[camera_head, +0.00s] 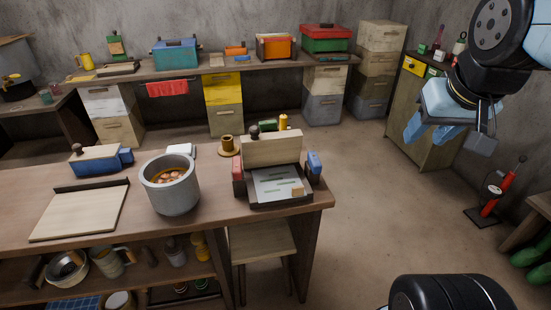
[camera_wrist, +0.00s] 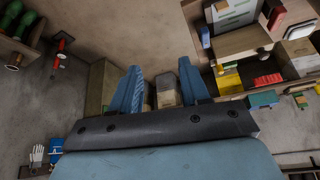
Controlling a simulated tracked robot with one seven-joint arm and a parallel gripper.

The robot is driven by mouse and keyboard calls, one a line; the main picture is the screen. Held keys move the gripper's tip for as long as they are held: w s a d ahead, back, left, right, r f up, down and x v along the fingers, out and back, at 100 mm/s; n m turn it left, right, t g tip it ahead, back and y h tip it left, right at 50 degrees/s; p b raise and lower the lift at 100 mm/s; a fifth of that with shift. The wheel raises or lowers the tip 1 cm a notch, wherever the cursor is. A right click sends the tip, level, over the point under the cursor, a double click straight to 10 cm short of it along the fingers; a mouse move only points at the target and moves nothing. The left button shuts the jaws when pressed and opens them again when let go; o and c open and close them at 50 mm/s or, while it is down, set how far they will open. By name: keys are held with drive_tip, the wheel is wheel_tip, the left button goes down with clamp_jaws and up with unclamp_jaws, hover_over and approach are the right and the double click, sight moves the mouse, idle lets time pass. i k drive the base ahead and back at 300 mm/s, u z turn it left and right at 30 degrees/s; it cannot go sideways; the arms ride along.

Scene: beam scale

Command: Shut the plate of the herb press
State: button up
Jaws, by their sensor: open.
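The herb press (camera_head: 283,205) stands at the right end of the near workbench. Its wooden plate (camera_head: 270,150) is raised at the back, tilted up from the base, with a dark round knob near its upper left. The open base shows a pale sheet with green leaf shapes and a small wooden block at its front right. Part of the press also shows at the top right of the wrist view (camera_wrist: 237,14). My gripper (camera_head: 447,138) is open and empty, high in the air to the right, well apart from the press. Its two blue fingers (camera_wrist: 160,78) are spread in the wrist view.
On the near workbench (camera_head: 135,230), a pot (camera_head: 171,187) of food and a wooden board (camera_head: 82,212) stand left of the press. A blue item (camera_head: 314,163) and a red one (camera_head: 238,175) flank the press. A stool (camera_head: 262,245) stands below.

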sight(258, 149)
drive_tip(key=k, duration=0.65)
drive_tip(key=u, duration=0.5)
drive_tip(key=i, duration=1.35)
drive_tip(key=z, duration=0.45)
